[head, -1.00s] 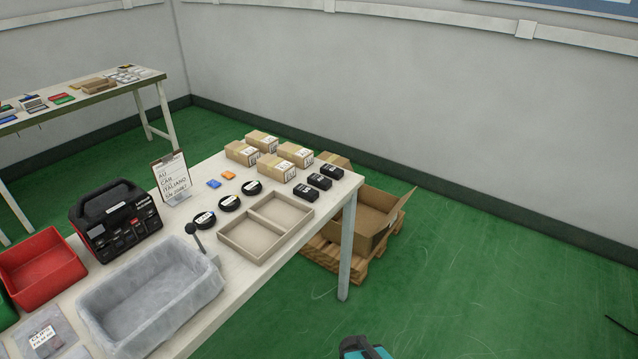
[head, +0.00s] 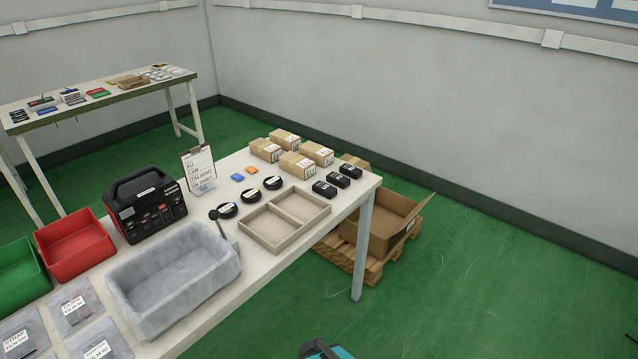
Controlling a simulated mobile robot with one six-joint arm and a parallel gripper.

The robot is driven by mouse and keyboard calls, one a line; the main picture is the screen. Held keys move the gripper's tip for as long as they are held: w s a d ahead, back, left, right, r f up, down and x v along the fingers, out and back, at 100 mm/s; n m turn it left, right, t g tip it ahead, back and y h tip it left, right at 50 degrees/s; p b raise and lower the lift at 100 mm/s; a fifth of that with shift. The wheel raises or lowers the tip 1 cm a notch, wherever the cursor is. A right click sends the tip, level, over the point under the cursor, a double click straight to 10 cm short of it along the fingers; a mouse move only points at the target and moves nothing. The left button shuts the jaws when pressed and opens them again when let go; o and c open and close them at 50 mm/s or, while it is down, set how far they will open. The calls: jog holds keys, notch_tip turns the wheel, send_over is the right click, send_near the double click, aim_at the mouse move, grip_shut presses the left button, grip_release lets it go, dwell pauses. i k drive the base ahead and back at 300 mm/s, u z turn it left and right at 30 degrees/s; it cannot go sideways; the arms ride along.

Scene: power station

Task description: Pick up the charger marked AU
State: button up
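Three small black blocks with white labels, which look like the chargers, stand in a row near the right end of the table: a front one (head: 324,189), a middle one (head: 338,180) and a back one (head: 350,171). Their labels are too small to read surely, so I cannot tell which is marked AU. A clipboard sign (head: 198,168) on the table has AU as its top line. My gripper is not visible; only a teal and dark part, probably of my arm, shows at the bottom edge.
The table (head: 290,262) also holds a divided empty tray (head: 262,229), several cardboard boxes (head: 297,165), three black discs (head: 250,196), a lined grey bin (head: 170,280), a black case (head: 145,205), and red (head: 75,240) and green bins. An open carton (head: 385,225) sits on a pallet beyond. Floor at right is clear.

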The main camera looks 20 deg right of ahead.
aim_at(342, 181)
jog(key=z, duration=0.85)
jog(key=k, duration=0.15)
jog(key=u, duration=2.6)
jog(key=k, duration=1.3)
jog(key=z, duration=0.35)
jog(key=i, duration=0.9)
